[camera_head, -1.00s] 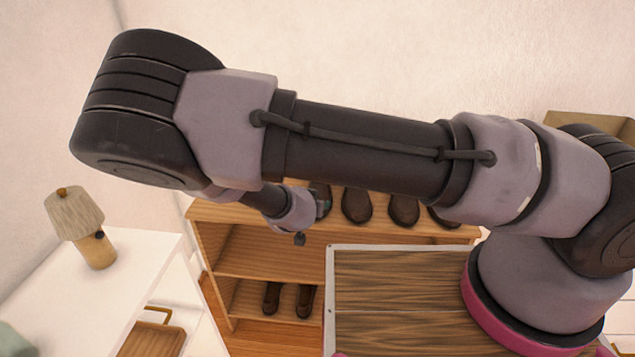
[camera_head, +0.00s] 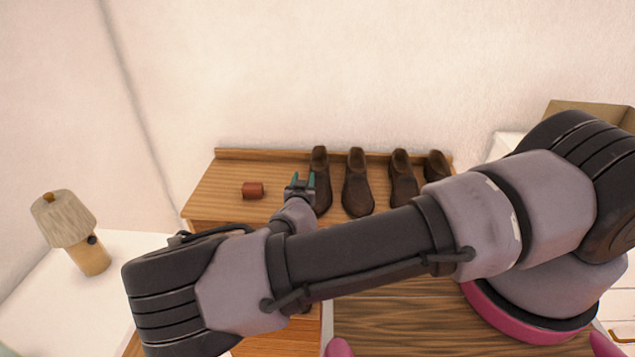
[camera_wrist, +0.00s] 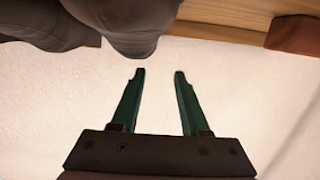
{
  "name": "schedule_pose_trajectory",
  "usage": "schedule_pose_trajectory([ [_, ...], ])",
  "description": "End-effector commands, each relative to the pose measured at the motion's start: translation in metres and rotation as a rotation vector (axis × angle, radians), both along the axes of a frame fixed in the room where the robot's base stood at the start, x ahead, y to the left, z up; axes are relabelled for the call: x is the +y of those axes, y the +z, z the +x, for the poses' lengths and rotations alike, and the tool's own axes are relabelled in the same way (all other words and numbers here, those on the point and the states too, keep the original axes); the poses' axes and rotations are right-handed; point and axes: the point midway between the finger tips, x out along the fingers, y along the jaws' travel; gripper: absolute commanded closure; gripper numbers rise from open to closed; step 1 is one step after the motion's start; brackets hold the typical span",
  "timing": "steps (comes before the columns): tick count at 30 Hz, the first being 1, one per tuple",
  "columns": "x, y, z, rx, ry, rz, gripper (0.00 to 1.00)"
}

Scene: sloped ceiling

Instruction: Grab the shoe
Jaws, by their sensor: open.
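Several dark brown shoes stand in a row on the wooden shelf top in the head view. The leftmost shoe (camera_head: 321,185) is closest to my gripper (camera_head: 302,179); another shoe (camera_head: 357,188) stands to its right. My gripper is open, with green fingers and nothing between them. In the head view it shows just left of the leftmost shoe; I cannot tell whether they touch. In the wrist view, my gripper (camera_wrist: 160,75) has a pale surface between its fingers. A dark shoe (camera_wrist: 130,22) shows beyond the fingertips at the upper left, with another dark shoe (camera_wrist: 40,22) further left.
The wooden shelf (camera_head: 225,185) has a raised back edge along the pale wall. A small red-brown block (camera_head: 253,190) lies on it, left of my gripper. A lamp (camera_head: 75,230) stands on a white table (camera_head: 140,245) at the left. My arm hides the shelf's lower part.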

Motion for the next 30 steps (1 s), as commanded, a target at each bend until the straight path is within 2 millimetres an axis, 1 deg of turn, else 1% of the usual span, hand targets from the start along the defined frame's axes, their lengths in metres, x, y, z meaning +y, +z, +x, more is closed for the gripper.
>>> schedule_pose_trajectory([
  [6,-0.006,-0.01,0.028,-0.001,-0.003,-0.002,0.55],
  [9,-0.006,-0.011,0.042,0.0,-0.003,-0.001,0.55],
  [12,-0.005,-0.012,0.047,0.0,0.0,-0.001,0.55],
  [17,-0.005,-0.012,0.047,0.0,0.0,-0.001,0.55],
  [21,-0.005,-0.012,0.047,0.0,-0.001,-0.001,1.0],
  [30,-0.005,-0.012,0.047,0.001,-0.001,-0.001,1.0],
])
